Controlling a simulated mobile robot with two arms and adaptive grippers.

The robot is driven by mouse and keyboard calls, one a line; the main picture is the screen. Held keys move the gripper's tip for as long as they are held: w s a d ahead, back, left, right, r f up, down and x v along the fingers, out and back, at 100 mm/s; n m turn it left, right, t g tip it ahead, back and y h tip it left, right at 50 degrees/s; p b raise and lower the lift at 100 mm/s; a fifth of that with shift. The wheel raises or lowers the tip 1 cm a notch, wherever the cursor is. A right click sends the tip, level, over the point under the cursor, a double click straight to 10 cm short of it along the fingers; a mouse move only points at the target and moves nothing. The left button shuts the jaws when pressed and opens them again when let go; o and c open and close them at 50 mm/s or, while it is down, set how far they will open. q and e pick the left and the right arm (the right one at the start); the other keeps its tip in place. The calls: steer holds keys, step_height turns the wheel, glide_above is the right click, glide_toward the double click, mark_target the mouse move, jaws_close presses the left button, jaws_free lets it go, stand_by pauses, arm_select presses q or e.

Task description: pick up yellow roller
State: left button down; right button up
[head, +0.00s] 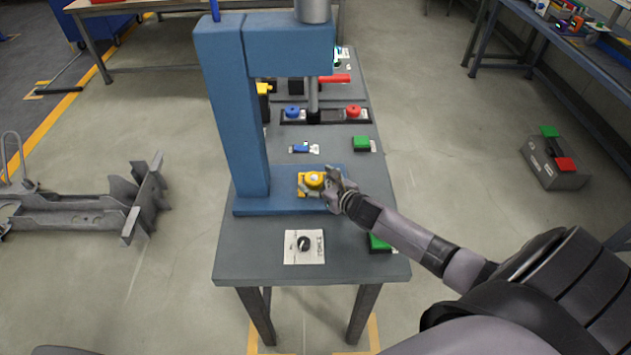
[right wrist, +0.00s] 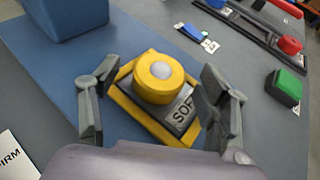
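The yellow roller (head: 315,179) sits on a yellow-edged holder (head: 304,190) on the blue base of the press. In the right wrist view the roller (right wrist: 158,77) is a short yellow cylinder with a pale round centre, on a grey plate with dark lettering. My right gripper (head: 331,190) is beside it in the head view. In the right wrist view my right gripper (right wrist: 160,105) is open, one finger left and one right of the roller's holder, with nothing held. My left gripper is not in view.
The blue press column (head: 232,110) rises left of the roller, and its head (head: 290,45) overhangs behind it. A green block (head: 361,143), a blue part (head: 299,149) and a label with a black knob (head: 304,246) lie on the grey table (head: 240,262).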

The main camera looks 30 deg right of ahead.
steer(key=c, duration=1.5)
